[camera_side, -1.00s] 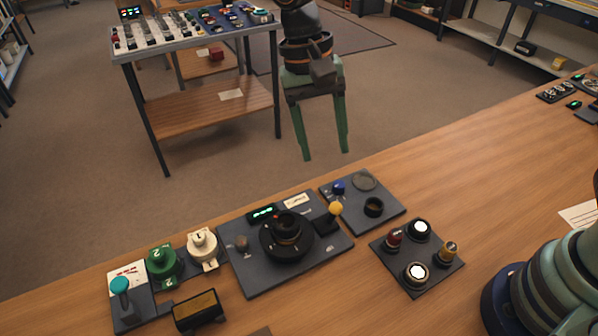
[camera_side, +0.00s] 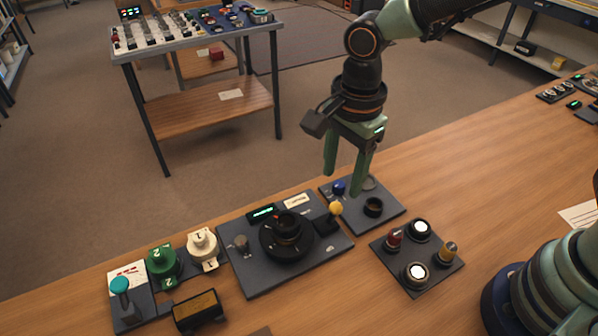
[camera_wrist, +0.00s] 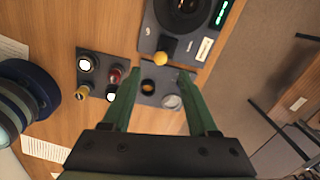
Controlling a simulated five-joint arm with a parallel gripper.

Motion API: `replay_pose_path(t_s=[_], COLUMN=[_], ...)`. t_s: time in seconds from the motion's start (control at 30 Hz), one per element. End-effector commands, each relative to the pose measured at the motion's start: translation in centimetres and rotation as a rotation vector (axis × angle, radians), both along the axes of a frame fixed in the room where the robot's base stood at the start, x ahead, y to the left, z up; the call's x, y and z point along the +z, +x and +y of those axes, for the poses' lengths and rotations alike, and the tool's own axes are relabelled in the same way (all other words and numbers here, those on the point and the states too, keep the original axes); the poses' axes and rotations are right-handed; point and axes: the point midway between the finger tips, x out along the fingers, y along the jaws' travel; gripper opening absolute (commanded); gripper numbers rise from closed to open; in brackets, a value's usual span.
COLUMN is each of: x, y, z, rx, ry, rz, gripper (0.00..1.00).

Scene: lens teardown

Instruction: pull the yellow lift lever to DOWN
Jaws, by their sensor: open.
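The yellow-knobbed lift lever (camera_side: 336,208) stands on a black base at the right part of the dark lens plate (camera_side: 250,285). Its yellow knob also shows in the wrist view (camera_wrist: 160,59). My gripper (camera_side: 343,183) is open and empty. In the side view its fingertips appear just above and behind the yellow knob, near the blue knob (camera_side: 339,187). In the wrist view the knob lies between and slightly beyond the fingertips (camera_wrist: 157,75). I see no contact with the lever. The lever's markings are too small to read.
A plate with a dark ring (camera_side: 373,207) and the blue knob lies beside the lens plate. A panel of red, white and amber buttons (camera_side: 418,256) sits nearer. Green and white dials (camera_side: 162,262) and a teal-knobbed control (camera_side: 121,285) stand left.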

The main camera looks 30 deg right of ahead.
Motion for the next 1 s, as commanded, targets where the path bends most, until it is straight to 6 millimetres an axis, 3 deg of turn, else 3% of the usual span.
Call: replay_pose_path(t_s=[0.2,0.4,0.83,1.0], x=[-4.3,-6.6,-7.4,-7.3], y=[0.1,0.3,0.4,0.4], z=[0.0,0.0,0.1,0.1], rx=[0.000,0.001,0.001,0.001], ry=[-0.003,-0.002,0.000,0.000], rz=[0.005,0.003,0.000,0.000], gripper=[0.59,0.59,0.59,0.00])
